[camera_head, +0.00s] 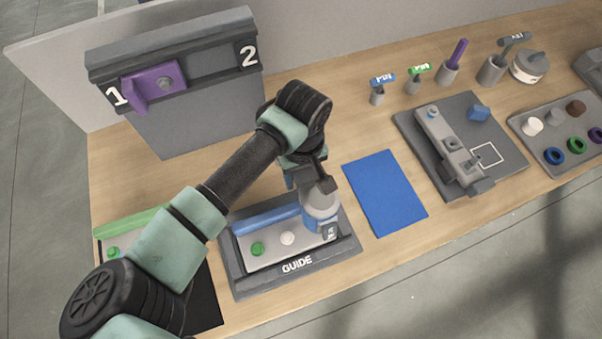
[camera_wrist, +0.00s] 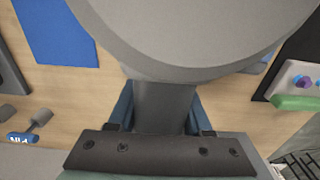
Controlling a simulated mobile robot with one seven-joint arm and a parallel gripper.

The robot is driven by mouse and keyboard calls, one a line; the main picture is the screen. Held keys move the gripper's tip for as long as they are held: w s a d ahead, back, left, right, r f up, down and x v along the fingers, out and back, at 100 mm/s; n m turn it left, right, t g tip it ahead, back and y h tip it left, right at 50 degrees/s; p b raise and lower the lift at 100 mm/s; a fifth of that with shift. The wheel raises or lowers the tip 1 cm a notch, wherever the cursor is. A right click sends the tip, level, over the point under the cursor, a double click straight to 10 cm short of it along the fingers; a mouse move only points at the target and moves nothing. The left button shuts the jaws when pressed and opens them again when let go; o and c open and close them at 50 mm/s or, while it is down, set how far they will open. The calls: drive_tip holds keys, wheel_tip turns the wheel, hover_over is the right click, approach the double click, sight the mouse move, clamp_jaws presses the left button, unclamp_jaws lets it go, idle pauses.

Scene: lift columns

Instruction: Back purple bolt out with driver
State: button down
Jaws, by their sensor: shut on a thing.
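My gripper (camera_head: 316,178) is over the right end of the grey GUIDE tray (camera_head: 345,250). It is shut on a grey tool with a broad round body (camera_head: 320,198), which looks like the driver; a blue band and dark label show below its top. In the wrist view its thick grey stem (camera_wrist: 163,105) sits between my blue fingers (camera_wrist: 160,118). The tool's lower end is hidden. A small purple bolt-like piece (camera_wrist: 303,82) shows on a pale plate at the wrist view's right edge. In the head view my arm hides part of that plate.
A green bolt (camera_head: 257,249), white bolt (camera_head: 288,238) and blue bar (camera_head: 266,219) are on the tray. A blue mat (camera_head: 385,192) lies clear to the right. Handled tools, a grey fixture (camera_head: 450,150) and a parts tray (camera_head: 555,160) stand beyond. A purple slider (camera_head: 148,88) is on the back panel.

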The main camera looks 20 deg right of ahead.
drive_tip(key=shift+r+p, duration=1.5)
drive_tip(key=shift+r, duration=1.1)
drive_tip(key=shift+r+p, duration=0.95)
drive_tip(key=shift+r, duration=1.05)
